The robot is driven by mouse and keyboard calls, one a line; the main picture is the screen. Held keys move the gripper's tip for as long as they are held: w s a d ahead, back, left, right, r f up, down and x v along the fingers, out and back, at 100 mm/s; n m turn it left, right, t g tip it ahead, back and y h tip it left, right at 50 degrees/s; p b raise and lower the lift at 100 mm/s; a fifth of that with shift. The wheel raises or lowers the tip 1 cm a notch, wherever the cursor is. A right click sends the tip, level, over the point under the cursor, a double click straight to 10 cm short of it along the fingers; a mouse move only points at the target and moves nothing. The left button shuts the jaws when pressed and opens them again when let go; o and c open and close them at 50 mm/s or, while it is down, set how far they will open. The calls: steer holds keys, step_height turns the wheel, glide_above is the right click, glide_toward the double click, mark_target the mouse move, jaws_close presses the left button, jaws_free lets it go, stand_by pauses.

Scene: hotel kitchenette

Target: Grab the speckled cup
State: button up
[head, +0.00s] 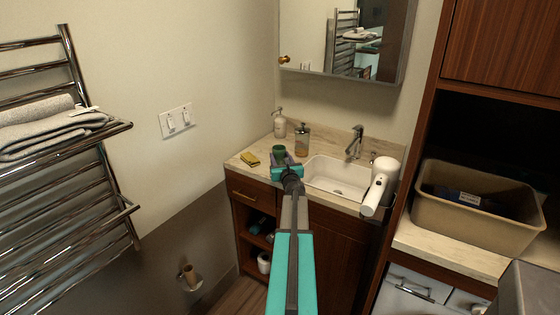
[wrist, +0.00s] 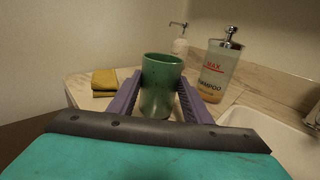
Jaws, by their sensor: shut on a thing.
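The speckled cup (wrist: 161,82) is green with dark flecks and stands upright between the two purple fingers of my gripper (wrist: 160,103) in the wrist view. The fingers are shut on its sides. In the head view the cup (head: 279,151) shows as a small green shape at the end of my arm, over the left part of the counter, with my gripper (head: 287,164) just in front of it. The cup's lower part is partly hidden by the gripper body, and I cannot tell whether its base touches the counter.
A shampoo bottle (wrist: 217,68) stands right of the cup, and a pump bottle (wrist: 180,42) behind it. A yellow sponge (wrist: 104,82) lies to the left. The sink (head: 336,176) is at the right, with a hair dryer (head: 380,187) beside it. A mirror hangs above.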

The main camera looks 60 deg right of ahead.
steer(key=shift+r, duration=0.55)
steer(key=shift+s+a+r, duration=0.15)
steer(key=shift+r, duration=0.75)
steer(key=r+b+v, duration=0.1)
steer(key=b+v, duration=0.1)
steer(key=v, duration=1.3)
steer(key=shift+a+r, duration=0.2)
steer(key=shift+a, duration=0.2)
